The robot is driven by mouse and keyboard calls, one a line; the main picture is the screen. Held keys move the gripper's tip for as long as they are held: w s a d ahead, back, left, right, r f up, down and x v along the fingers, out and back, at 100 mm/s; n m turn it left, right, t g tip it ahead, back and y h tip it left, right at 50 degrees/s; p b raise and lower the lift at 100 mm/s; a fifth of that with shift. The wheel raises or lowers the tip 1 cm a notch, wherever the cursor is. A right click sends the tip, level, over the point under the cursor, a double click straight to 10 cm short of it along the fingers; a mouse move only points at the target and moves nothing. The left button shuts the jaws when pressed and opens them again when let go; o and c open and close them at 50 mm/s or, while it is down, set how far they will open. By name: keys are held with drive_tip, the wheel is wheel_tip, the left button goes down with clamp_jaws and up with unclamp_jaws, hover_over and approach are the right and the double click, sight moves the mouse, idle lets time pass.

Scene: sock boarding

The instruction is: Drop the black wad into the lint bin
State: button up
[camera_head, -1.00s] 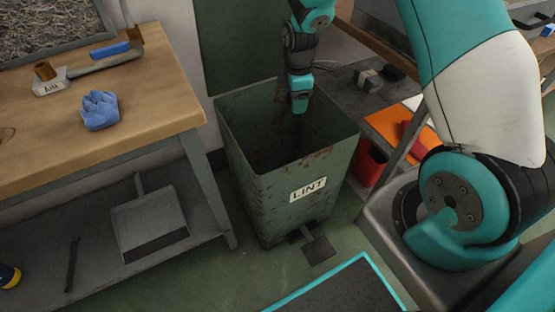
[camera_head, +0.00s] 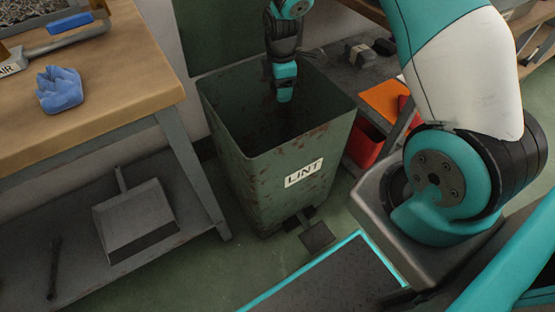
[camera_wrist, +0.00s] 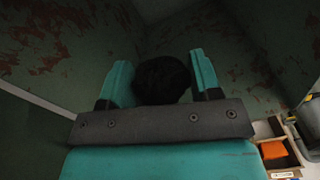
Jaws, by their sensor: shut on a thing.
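The black wad (camera_wrist: 162,80) is dark and rounded, and sits between the two teal fingers of my gripper (camera_wrist: 160,82) in the wrist view. My gripper is shut on it. In the head view my gripper (camera_head: 284,98) points down inside the mouth of the lint bin (camera_head: 262,175), below the rim level at the back. The wad cannot be made out in the head view. The bin is a rusty green open-topped box with a white LINT label (camera_head: 304,173). Its rust-stained inner walls (camera_wrist: 60,45) surround the gripper in the wrist view.
A wooden workbench (camera_head: 110,95) with a blue crumpled cloth (camera_head: 60,90) stands left of the bin. A dustpan (camera_head: 135,220) lies on its lower shelf. A red container (camera_head: 364,143) and an orange sheet (camera_head: 382,100) are to the right. A pedal (camera_head: 317,236) sticks out at the bin's foot.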

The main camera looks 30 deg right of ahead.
drive_tip(key=o, duration=1)
drive_tip(key=shift+r, duration=0.1)
wheel_tip(320, 180, up, 17)
drive_tip(key=p, duration=0.4)
drive_tip(key=shift+r, duration=0.15)
drive_tip(key=s+a+r+m+y, duration=0.2)
drive_tip(key=s+a+r+m, duration=0.25)
drive_tip(key=s+a, duration=0.65)
drive_tip(key=s+a+r+m+y, duration=0.25)
drive_tip(key=s+a+r, duration=0.4)
drive_tip(key=s, duration=0.85)
wheel_tip(320, 180, up, 20)
drive_tip(key=p, duration=2)
drive_tip(key=shift+s+a+m+p, duration=0.25)
drive_tip(key=shift+a+m+p, duration=0.05)
drive_tip(key=shift+a+p, duration=0.1)
